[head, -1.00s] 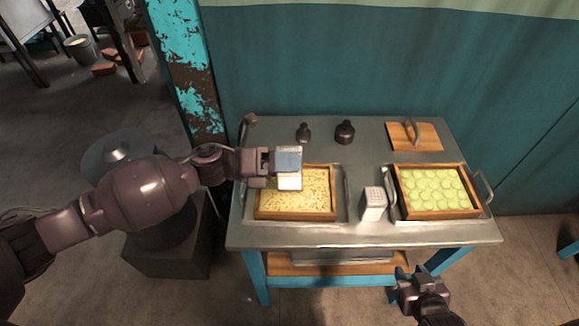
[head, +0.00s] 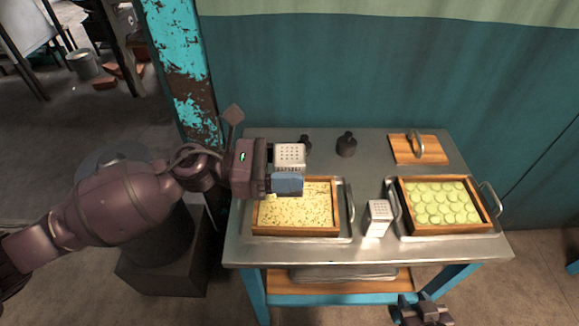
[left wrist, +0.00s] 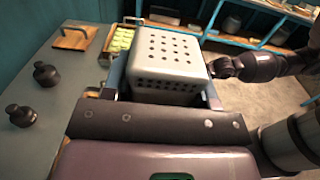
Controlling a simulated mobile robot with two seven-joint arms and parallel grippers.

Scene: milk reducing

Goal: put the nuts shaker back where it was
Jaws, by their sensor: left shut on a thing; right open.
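The nuts shaker (head: 290,154), a pale metal box with a perforated top, is in my left gripper (head: 287,172). It is held above the back part of the left tray, with its holes facing up toward the head camera. In the left wrist view the shaker (left wrist: 168,55) sits between the two fingers, holes up. A similar shaker (head: 378,217) stands upright on the table between the two trays. My right gripper (head: 421,312) is open and empty at the bottom edge, in front of the table, partly cut off.
The left tray (head: 345,222) holds a wooden frame of pale, speckled filling. The right tray (head: 447,236) holds a frame of green slices. Two dark weights (head: 346,145) and a wooden board with handle (head: 418,149) stand at the back. Bare metal shows along the table's front (head: 300,252).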

